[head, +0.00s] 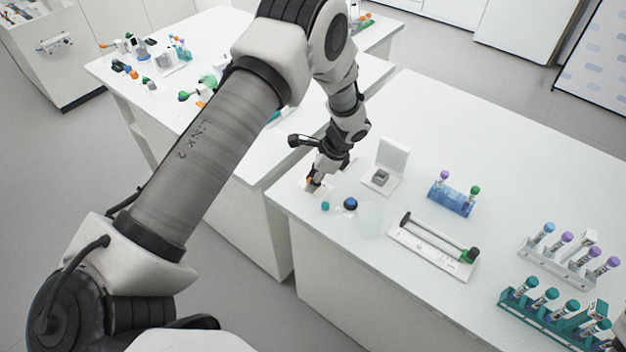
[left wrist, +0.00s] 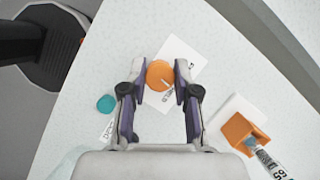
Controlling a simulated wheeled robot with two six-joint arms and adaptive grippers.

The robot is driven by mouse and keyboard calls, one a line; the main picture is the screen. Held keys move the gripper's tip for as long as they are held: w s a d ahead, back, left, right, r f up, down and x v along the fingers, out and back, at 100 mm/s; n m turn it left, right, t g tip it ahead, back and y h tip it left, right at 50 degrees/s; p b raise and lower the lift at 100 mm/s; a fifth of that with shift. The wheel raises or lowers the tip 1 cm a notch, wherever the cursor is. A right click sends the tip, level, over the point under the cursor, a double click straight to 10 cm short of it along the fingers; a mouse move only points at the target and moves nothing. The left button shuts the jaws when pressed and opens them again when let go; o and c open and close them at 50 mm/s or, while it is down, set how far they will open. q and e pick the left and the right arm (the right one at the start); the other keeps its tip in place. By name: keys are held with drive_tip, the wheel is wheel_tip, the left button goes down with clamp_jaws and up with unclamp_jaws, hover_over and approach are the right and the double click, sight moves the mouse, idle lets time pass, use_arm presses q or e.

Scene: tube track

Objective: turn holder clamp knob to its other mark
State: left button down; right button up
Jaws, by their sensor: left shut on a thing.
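An orange round knob (left wrist: 158,75) with a white pointer line sits on a white plate (left wrist: 188,61) with dark lettering, partly hidden. My left gripper (left wrist: 160,68) is shut on the knob, with one purple-lined finger on each side of it. In the head view my left gripper (head: 313,185) reaches down to the near left corner of the bench and mostly hides the knob.
In the left wrist view an orange holder (left wrist: 240,130) with a labelled tube stands at the lower right, and a teal cap (left wrist: 106,103) at the left.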

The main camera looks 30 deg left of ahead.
use_arm(q)
drive_tip(key=n, duration=0.1)
drive_tip(key=n+g+b, duration=0.1)
drive_tip(key=n, duration=0.1)
drive_tip(key=n+h, duration=0.1)
drive_tip(key=shift+s+f+n, duration=0.1)
drive_tip(key=shift+f+n, duration=0.2)
drive_tip(key=shift+n+g+h+b, duration=0.55)
drive_tip(key=shift+n+h, duration=0.25)
drive_tip(key=shift+n, duration=1.1)
drive_tip(key=c, duration=0.9)
unclamp_jaws()
drive_tip(key=shift+o, duration=0.2)
drive_tip(key=shift+a+r, duration=0.1)
drive_tip(key=v, duration=1.2)
